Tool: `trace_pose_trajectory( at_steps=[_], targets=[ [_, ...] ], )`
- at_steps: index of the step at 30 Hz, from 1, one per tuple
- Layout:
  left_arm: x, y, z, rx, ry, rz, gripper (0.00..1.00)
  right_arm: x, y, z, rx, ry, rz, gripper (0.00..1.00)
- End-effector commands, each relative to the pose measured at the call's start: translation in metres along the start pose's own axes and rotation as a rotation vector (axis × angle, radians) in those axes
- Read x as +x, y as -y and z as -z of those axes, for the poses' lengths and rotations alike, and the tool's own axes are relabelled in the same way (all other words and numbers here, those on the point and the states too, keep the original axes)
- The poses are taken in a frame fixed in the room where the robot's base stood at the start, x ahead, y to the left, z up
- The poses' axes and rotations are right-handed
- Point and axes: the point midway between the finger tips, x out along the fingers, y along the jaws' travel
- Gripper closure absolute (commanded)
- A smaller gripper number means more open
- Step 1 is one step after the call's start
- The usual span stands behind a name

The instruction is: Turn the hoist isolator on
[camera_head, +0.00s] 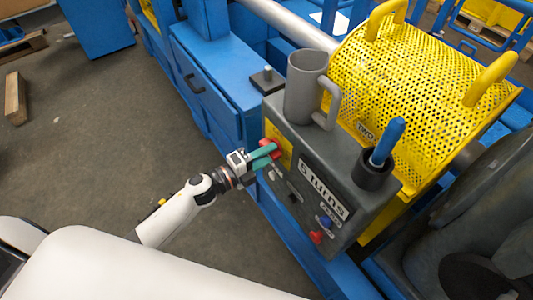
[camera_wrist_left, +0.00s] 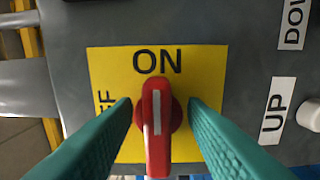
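The hoist isolator is a red rotary handle (camera_wrist_left: 157,120) with a white line, on a yellow plate (camera_wrist_left: 205,62) marked ON at the top and, partly hidden, OFF at the left. In the left wrist view the handle lies upright, with its white-line end just below ON. In the head view the red handle (camera_head: 268,142) is partly hidden by my gripper. My left gripper (camera_head: 272,152) has its teal fingers at the plate. In the left wrist view the fingers (camera_wrist_left: 160,108) stand either side of the handle, with gaps between. My right gripper is not in view.
The grey control box (camera_head: 360,215) carries a "5 turns" label, blue and red buttons, a grey mug-like part (camera_head: 303,88) and a blue lever (camera_head: 388,140). A perforated yellow guard (camera_head: 410,75) stands behind. Labels UP and DOWN lie right of the plate. Open floor lies left.

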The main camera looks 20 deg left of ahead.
Motion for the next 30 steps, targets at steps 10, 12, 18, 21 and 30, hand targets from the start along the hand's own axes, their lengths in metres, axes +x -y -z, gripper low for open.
trace_pose_trajectory(
  at_steps=[10, 12, 18, 21, 30],
  targets=[
    [-0.007, 0.0, 0.0, -0.002, -0.001, 0.0, 0.62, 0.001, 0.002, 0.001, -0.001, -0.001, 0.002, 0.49],
    [-0.016, 0.001, 0.0, -0.003, -0.001, 0.0, 0.62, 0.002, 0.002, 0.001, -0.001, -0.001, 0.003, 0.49],
    [-0.059, 0.003, 0.0, -0.002, 0.0, 0.003, 0.62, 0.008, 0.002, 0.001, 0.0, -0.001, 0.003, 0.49],
    [-0.08, 0.002, 0.0, -0.002, -0.001, 0.002, 0.62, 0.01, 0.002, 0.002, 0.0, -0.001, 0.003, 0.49],
    [-0.117, 0.001, 0.0, -0.001, -0.001, 0.0, 0.62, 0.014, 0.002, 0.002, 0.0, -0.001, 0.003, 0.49]
  ],
)
